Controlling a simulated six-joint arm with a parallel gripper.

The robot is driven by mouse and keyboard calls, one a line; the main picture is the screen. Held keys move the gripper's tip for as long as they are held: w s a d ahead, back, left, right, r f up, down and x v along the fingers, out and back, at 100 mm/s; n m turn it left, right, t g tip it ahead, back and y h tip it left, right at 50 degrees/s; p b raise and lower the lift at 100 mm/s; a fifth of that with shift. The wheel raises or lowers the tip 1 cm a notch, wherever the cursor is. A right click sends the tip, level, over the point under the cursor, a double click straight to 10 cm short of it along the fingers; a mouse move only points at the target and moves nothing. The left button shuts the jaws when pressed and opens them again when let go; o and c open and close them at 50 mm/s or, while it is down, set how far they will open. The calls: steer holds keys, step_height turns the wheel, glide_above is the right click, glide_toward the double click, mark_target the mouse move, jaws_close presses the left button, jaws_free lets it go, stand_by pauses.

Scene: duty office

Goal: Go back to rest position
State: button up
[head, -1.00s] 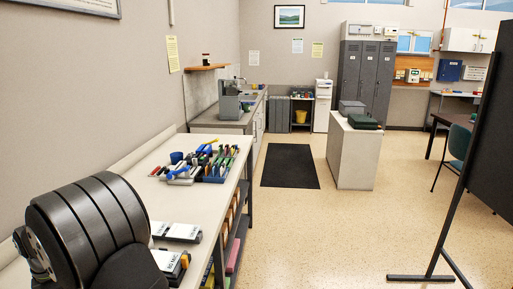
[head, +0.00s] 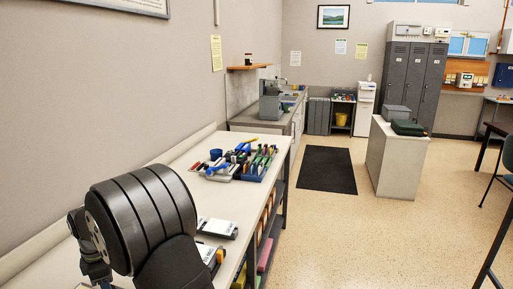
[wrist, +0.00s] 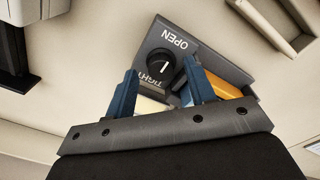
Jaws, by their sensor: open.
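My gripper (wrist: 161,74) shows in the wrist view with two blue fingers apart and nothing held between them. Beyond the fingers is a dark grey box (wrist: 205,62) with a black knob (wrist: 161,63) and the words "OPEN" and "TIGHT". An orange part (wrist: 222,90) of it shows beside the right finger. I cannot tell the exact gap between the fingers and the box. In the head view my arm is over the near end of the bench, and the gripper's fingers cannot be made out.
The long pale bench (head: 185,150) runs along the left wall. White-topped labelled boxes (head: 217,227) lie beside my arm. Farther along are a blue tray of pens and tools (head: 255,163) and a blue cup (head: 215,154). Open floor lies right of the bench, with a black mat (head: 327,170).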

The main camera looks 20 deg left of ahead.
steer(key=shift+s+d+f+m, duration=0.2)
steer(key=shift+f+m, duration=0.35)
steer(key=shift+m, duration=0.25)
steer(key=shift+s+a, duration=0.1)
steer(key=o, duration=1)
steer(key=shift+o, duration=0.6)
steer(key=s+r+m, duration=0.1)
steer(key=r, duration=0.2)
steer(key=s+a+r+m, duration=0.1)
steer(key=s+r, duration=0.1)
steer(key=r, duration=0.2)
steer(key=s+a+r+m, duration=0.1)
steer(key=s+r+m, duration=0.1)
steer(key=r, duration=0.1)
steer(key=shift+s+r, duration=0.15)
steer(key=shift+r, duration=0.05)
steer(key=s+r+m, duration=0.3)
steer(key=s+r, duration=0.1)
steer(key=r, duration=0.3)
step_height(320, 180, down, 10)
steer(key=shift+d+r, duration=0.15)
steer(key=shift+r, duration=0.05)
step_height(320, 180, up, 10)
